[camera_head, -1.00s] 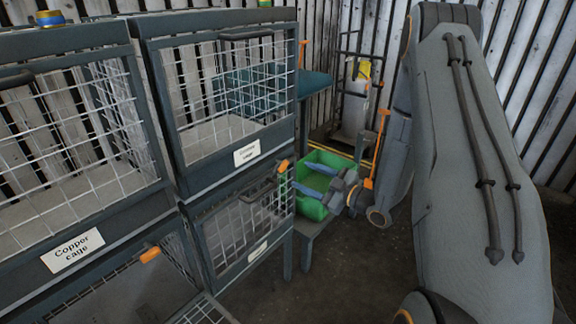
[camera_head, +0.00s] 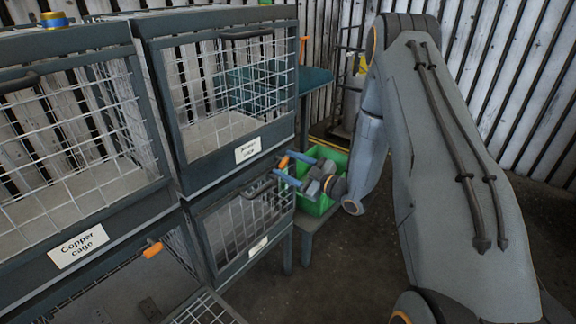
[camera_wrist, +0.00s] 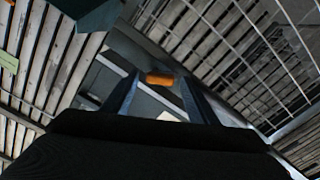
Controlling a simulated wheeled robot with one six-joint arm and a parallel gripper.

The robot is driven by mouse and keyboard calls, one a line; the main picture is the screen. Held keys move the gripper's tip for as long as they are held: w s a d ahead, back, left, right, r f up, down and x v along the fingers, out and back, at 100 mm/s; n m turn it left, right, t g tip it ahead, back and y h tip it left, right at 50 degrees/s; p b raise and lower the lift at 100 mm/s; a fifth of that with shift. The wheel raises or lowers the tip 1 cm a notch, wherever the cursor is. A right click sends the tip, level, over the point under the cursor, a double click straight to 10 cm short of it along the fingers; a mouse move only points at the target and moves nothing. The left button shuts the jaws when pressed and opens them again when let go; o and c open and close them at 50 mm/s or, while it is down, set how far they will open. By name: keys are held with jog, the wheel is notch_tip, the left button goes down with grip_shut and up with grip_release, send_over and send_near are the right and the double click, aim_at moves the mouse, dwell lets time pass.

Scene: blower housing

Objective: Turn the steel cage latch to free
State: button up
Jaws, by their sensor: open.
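An orange latch handle (camera_head: 283,162) sits at the upper right corner of the lower right mesh cage (camera_head: 243,222). I cannot read that cage's label, so I cannot confirm that it is the steel cage. My gripper (camera_head: 280,168) is open, with its two blue fingers pointing left at the latch. In the wrist view the orange handle (camera_wrist: 161,79) shows between the fingertips of my gripper (camera_wrist: 160,84). The fingers appear on either side of it; contact cannot be told.
A second orange latch (camera_head: 152,250) is on the open-looking lower left cage. The copper cage (camera_head: 78,246) is above it. Another cage (camera_head: 248,151) is directly above the lower right one. A green bin (camera_head: 318,204) stands behind my gripper. Floor (camera_head: 330,270) in front is clear.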

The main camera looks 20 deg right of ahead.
jog(key=shift+c, duration=0.4)
jog(key=c, duration=1)
jog(key=shift+m, duration=0.3)
jog(key=shift+r+m+p, duration=0.15)
jog(key=shift+m+p, duration=0.05)
jog(key=shift+m, duration=1.05)
jog(key=shift+r+m+p, duration=0.1)
jog(key=shift+m+p, duration=0.1)
jog(key=shift+m, duration=1.05)
jog(key=o, duration=1.1)
